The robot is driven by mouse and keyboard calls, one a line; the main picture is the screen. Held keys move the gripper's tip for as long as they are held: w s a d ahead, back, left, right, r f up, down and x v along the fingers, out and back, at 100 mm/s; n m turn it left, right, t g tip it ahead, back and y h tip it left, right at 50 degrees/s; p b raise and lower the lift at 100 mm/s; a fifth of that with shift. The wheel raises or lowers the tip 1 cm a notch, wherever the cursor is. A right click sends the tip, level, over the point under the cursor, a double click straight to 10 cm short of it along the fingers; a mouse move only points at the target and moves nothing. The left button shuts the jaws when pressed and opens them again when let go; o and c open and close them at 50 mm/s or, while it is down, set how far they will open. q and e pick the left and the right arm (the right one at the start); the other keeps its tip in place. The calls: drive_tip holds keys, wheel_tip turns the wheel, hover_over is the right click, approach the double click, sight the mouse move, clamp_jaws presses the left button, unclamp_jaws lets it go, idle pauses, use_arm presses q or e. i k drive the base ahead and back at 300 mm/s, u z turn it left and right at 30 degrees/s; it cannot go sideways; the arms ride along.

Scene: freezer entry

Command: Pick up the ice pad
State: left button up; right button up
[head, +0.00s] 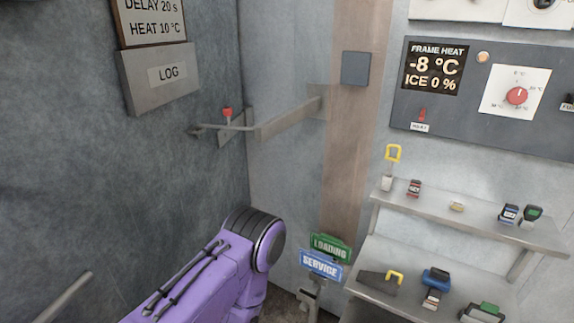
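I cannot tell for sure which object is the ice pad. Small items stand on a two-level metal shelf at the right of the head view. On the upper level are a pale block with a yellow loop handle (388,181), a dark red labelled item (413,188), a small yellow item (457,206), a blue labelled item (509,213) and a dark green-topped item (532,214). On the lower level are a dark wedge with a yellow handle (377,284), a blue-topped item (435,284) and a green item (485,313). Neither gripper shows.
My purple left arm fills the lower left. Green LOADING (331,247) and blue SERVICE (320,265) signs stand left of the shelf (465,215). A control panel (450,110) reads -8 °C and ICE 0 %. A metal bar (290,118) juts from the back wall.

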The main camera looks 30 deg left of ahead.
sight(436, 278)
drive_tip(key=u, duration=0.05)
drive_tip(key=k, duration=0.5)
drive_tip(key=z, duration=1.15)
drive_tip(key=i, duration=1.05)
drive_tip(key=u, duration=2)
